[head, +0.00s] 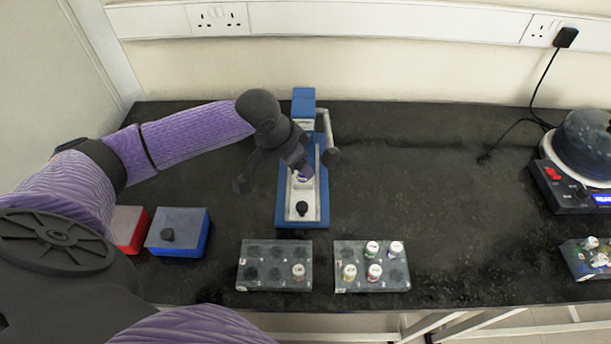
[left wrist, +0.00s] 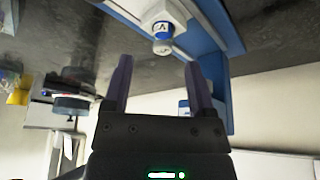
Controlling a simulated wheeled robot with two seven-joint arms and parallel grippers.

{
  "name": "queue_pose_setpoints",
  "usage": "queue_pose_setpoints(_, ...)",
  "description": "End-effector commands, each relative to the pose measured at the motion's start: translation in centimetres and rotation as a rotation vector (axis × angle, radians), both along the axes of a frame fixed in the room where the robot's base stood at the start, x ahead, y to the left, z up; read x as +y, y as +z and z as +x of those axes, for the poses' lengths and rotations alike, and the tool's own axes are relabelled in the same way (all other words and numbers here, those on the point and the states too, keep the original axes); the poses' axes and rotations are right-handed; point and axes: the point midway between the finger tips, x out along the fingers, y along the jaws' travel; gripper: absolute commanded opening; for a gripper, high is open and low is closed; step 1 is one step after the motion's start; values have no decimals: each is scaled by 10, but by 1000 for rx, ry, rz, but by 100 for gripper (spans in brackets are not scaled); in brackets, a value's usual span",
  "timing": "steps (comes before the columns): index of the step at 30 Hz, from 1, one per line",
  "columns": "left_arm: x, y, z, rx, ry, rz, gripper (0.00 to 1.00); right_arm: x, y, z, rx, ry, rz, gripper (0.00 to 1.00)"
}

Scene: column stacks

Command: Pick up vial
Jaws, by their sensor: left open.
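A small vial (left wrist: 162,38) with a white cap and a blue-marked label is in the white channel of a blue-framed holder (head: 283,208). In the head view the vial (head: 302,176) is partly hidden by my left gripper (head: 304,168). My left gripper is open and empty, with its fingertips over the holder close to the vial. In the left wrist view the vial appears just beyond the two open fingers (left wrist: 158,70), apart from them. More vials stand in two grey racks: one in the left rack (head: 245,283) and several in the right rack (head: 345,286).
A blue box (head: 185,218) and a red box (head: 128,230) sit left of the holder. At the right are a round dark device (head: 570,195) with a cable and another rack (head: 578,268) with vials. The dark bench is clear between holder and device. A wall stands behind.

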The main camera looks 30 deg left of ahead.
Motion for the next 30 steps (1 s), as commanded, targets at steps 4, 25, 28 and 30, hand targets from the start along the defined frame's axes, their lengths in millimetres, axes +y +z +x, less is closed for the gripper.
queue_pose_setpoints(4,-1,-30,11,1,0,-1,72,-12,-19,-6,19,4,-21,59)
queue_pose_setpoints(25,-2,-31,13,0,-1,0,0,-17,-18,-7,19,3,-28,59)
queue_pose_setpoints(28,-2,-31,13,0,-1,0,0,-16,-18,-6,17,4,-27,59)
queue_pose_setpoints(30,-2,-31,13,0,-1,0,0,-16,-18,-6,18,4,-26,59)
